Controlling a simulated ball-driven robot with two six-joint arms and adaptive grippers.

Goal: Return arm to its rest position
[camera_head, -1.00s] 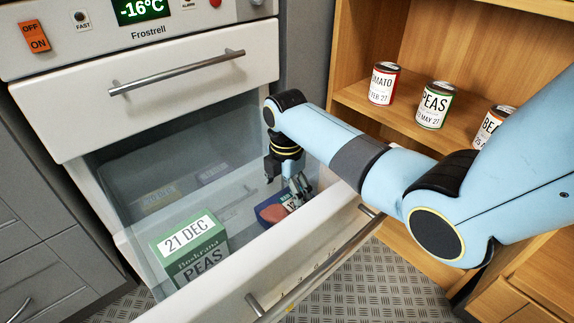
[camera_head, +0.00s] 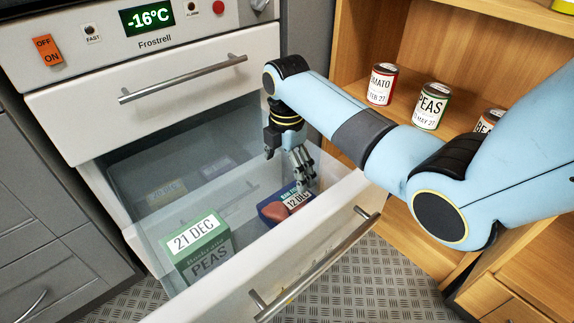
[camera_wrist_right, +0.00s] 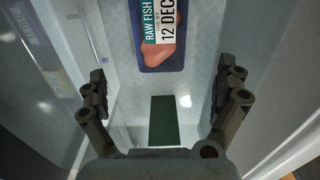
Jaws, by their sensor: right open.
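My right arm reaches in from the right in the head view. Its gripper (camera_head: 287,160) hangs over the open freezer drawer (camera_head: 330,219), above the blue raw fish pack (camera_head: 270,212). The fingers are spread apart and hold nothing. In the right wrist view the open gripper (camera_wrist_right: 163,97) frames the drawer floor, and the fish pack (camera_wrist_right: 156,60), labelled 12 DEC, lies beyond the fingertips. A green peas box (camera_head: 205,262), labelled 21 DEC, stands in the drawer. My left gripper is not in view.
The closed upper drawer (camera_head: 150,105) is above the open one. A wooden shelf (camera_head: 400,110) to the right holds a tomato can (camera_head: 381,85), a peas can (camera_head: 431,106) and a partly hidden can (camera_head: 487,121). The patterned floor (camera_head: 370,285) shows in front.

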